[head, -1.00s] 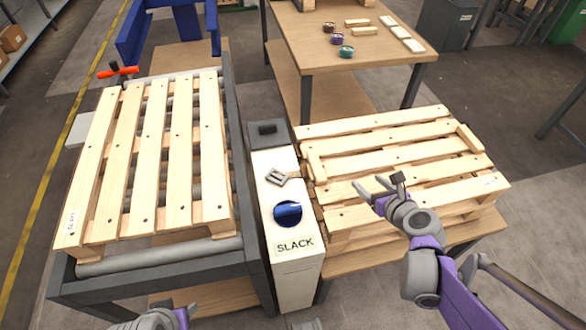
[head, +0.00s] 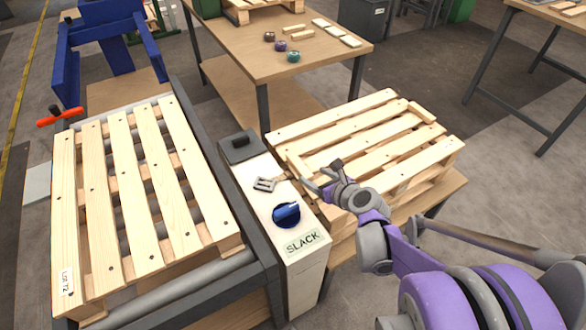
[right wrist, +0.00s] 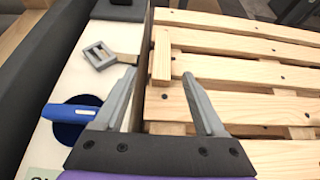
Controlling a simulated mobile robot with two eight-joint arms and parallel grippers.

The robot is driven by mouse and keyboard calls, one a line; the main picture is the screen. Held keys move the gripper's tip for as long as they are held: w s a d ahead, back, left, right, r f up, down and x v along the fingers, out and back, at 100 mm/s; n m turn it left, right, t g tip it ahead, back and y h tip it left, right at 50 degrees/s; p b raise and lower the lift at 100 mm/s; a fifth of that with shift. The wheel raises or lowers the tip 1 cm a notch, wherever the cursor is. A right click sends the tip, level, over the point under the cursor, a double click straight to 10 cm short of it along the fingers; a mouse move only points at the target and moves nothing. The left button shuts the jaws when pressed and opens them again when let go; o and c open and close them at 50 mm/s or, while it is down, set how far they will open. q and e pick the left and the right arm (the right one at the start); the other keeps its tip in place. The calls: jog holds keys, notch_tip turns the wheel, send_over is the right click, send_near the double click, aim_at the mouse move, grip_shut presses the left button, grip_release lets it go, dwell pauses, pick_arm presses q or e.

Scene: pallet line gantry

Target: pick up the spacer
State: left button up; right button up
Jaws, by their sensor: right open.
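A small light wooden block, which looks like the spacer (right wrist: 161,56), lies on the slats at the near left corner of the right pallet (right wrist: 240,75). In the head view the spacer (head: 298,165) is beside the white SLACK box. My right gripper (right wrist: 158,75) is open and empty, its fingertips pointing toward the block. In the right wrist view the block shows between and just beyond the tips; I cannot tell the height gap. In the head view my right gripper (head: 318,175) is over the pallet's left edge. My left gripper is out of view.
The white SLACK box (head: 300,262) with a blue knob (head: 287,214) and a grey metal buckle (head: 266,184) stands left of the right pallet. Another pallet (head: 125,190) lies on rollers at left. A rear table (head: 245,45) holds wooden blocks and coloured rolls.

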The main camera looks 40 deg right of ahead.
aim_at(301, 167)
jog(key=x, duration=0.4)
jog(key=shift+d+f+b, duration=0.1)
jog(key=shift+b, duration=0.3)
jog(key=shift+b+x, duration=0.7)
jog(key=shift+x, duration=1.95)
jog(key=shift+w+d, duration=0.1)
jog(key=shift+d, duration=0.05)
jog(key=shift+r, duration=0.25)
grip_shut()
